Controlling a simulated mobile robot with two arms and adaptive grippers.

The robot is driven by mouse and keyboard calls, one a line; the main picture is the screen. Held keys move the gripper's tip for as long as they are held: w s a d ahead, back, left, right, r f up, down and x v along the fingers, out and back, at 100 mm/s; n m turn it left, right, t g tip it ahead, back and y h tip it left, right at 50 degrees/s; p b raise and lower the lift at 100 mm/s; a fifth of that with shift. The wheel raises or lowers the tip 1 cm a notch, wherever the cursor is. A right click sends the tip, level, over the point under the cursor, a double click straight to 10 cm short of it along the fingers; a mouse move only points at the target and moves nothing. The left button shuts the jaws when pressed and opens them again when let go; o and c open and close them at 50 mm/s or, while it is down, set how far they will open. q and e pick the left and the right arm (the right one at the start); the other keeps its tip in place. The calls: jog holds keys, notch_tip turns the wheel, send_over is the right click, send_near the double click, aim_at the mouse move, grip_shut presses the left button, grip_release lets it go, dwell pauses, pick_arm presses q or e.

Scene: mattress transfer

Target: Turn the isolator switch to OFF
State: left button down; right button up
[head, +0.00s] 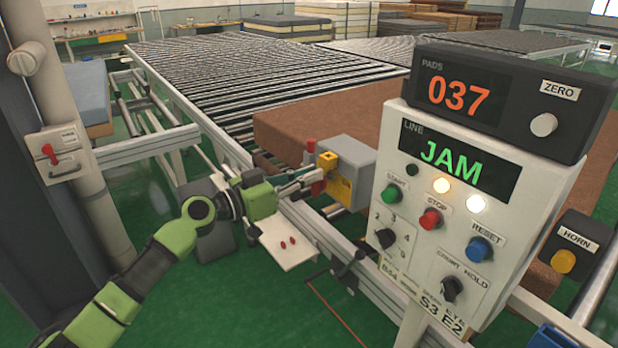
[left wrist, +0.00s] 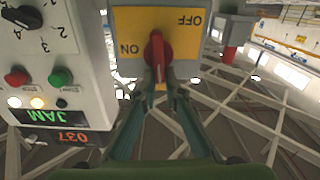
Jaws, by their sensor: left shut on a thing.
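The isolator switch is a red rotary handle (left wrist: 157,52) on a yellow plate (left wrist: 185,45) marked ON and OFF, seen upside down in the left wrist view. The handle stands upright in that picture, with ON to its left and OFF up to its right. My left gripper (left wrist: 160,82) is shut on the handle's lower end. In the head view, my left gripper (head: 314,180) reaches the grey switch box (head: 352,165), and its fingers partly hide the handle. My right gripper is in neither view.
A control panel (head: 470,190) showing JAM stands right of the switch box, under a display reading 037. A brown mattress (head: 290,120) lies on the roller conveyor (head: 215,75) behind. A small white shelf (head: 298,256) with red bits sits below my left gripper. Green floor is open at the front left.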

pick_arm(q)
jog(key=shift+w+a+f+n+b, duration=0.15)
jog(key=shift+w+a+f+n, duration=0.25)
jog(key=shift+n, duration=2.45)
jog(key=shift+w+a+f+n+b, duration=0.1)
jog(key=shift+w+f+n+b, duration=0.35)
jog(key=shift+n, duration=2.35)
jog(key=shift+w+a+f+n+p, duration=0.2)
jog(key=shift+f+n, duration=0.45)
jog(key=shift+n, duration=2.2)
jog(key=c, duration=2.1)
grip_release()
jog(key=shift+c, duration=0.2)
jog(key=shift+s+a, duration=0.1)
jog(key=shift+a, duration=0.05)
jog(key=v, duration=1.1)
jog(key=shift+s+a, duration=0.2)
jog(key=shift+a, duration=0.15)
